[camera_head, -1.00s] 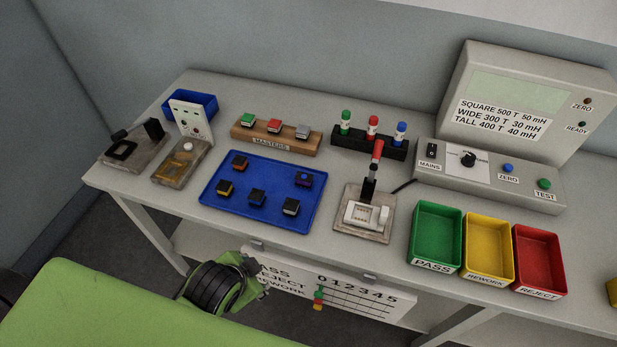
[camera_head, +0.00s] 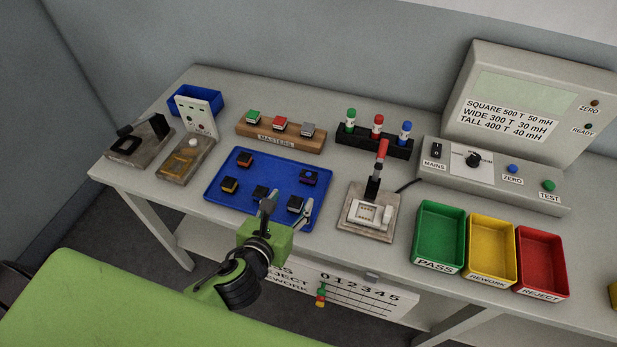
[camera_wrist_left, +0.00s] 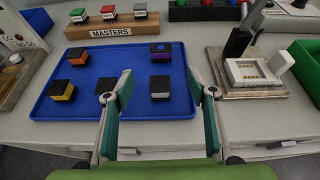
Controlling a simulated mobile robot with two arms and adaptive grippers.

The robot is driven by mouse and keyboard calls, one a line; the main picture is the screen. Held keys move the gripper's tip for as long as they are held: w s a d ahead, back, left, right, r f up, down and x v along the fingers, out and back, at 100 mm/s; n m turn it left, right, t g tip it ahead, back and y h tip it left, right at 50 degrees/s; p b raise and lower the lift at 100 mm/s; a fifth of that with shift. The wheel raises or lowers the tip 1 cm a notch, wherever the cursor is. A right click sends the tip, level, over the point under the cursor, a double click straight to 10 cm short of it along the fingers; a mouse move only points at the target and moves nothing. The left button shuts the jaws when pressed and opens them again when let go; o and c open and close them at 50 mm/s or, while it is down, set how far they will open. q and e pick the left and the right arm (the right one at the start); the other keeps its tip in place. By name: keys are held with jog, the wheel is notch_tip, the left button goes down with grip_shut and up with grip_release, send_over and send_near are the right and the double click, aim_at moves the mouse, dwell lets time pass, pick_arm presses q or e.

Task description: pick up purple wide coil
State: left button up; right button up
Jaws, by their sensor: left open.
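The purple coil (camera_head: 309,177), a dark block with a purple band, sits at the right of the blue tray (camera_head: 222,198). In the left wrist view the purple coil (camera_wrist_left: 161,51) is at the tray's far right. My left gripper (camera_head: 288,208) is open and empty over the tray's near right edge, short of the purple coil. In the left wrist view its two green-padded fingers (camera_wrist_left: 160,95) stand wide apart. A dark coil with a pale band (camera_wrist_left: 160,87) shows between them, nearer than the purple one. My right gripper is not in view.
Orange (camera_head: 245,160), yellow (camera_head: 229,185) and dark (camera_head: 260,192) coils share the tray. A lever fixture (camera_head: 368,212) stands to its right, a masters block (camera_head: 279,141) behind it. Green, yellow and red bins (camera_head: 441,235) lie further right.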

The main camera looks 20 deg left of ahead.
aim_at(307, 178)
pick_arm(q)
jog(key=shift+w+d, duration=0.1)
jog(key=shift+w, duration=0.15)
jog(key=p+x, duration=0.1)
jog(key=x, duration=0.7)
jog(key=shift+w+f, duration=0.15)
jog(key=shift+w, duration=0.35)
jog(key=shift+p+x, duration=0.4)
jog(key=shift+x, duration=1.8)
jog(key=shift+c, duration=0.2)
jog(key=c, duration=1.1)
